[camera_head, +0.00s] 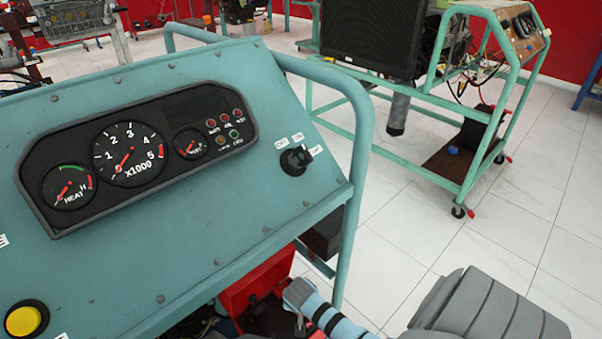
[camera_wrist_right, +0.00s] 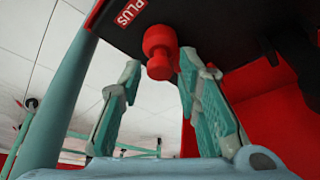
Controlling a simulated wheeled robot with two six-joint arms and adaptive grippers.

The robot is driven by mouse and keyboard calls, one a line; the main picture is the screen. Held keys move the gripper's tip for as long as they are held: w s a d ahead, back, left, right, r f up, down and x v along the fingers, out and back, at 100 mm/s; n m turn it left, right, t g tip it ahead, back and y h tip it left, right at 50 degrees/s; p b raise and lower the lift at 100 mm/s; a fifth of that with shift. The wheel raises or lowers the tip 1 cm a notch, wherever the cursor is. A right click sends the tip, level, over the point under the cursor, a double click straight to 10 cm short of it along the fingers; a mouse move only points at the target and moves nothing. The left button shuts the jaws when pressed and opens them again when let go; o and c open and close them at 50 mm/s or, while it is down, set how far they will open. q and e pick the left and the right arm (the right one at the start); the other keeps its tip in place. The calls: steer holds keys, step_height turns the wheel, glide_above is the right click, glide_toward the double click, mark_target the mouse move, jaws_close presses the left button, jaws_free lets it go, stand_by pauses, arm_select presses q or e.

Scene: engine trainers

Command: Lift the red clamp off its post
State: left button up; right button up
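My right gripper (camera_wrist_right: 160,66) is open, with one finger on each side of the clamp. The clamp shows between the fingertips with a gap at the left; I cannot tell whether the right finger touches it. In the head view my right wrist (camera_head: 328,316) is low at the panel's right edge, and the clamp cannot be made out there. My left gripper is not in view.
A teal instrument panel (camera_head: 225,85) with gauges fills the left of the head view, its tubular frame (camera_head: 358,150) close to my right arm. A red holder (camera_head: 250,283) lies below the panel. Another engine trainer (camera_head: 440,100) stands behind at the right. The tiled floor between is clear.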

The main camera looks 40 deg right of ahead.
jaws_close()
steer(key=shift+r, duration=0.1)
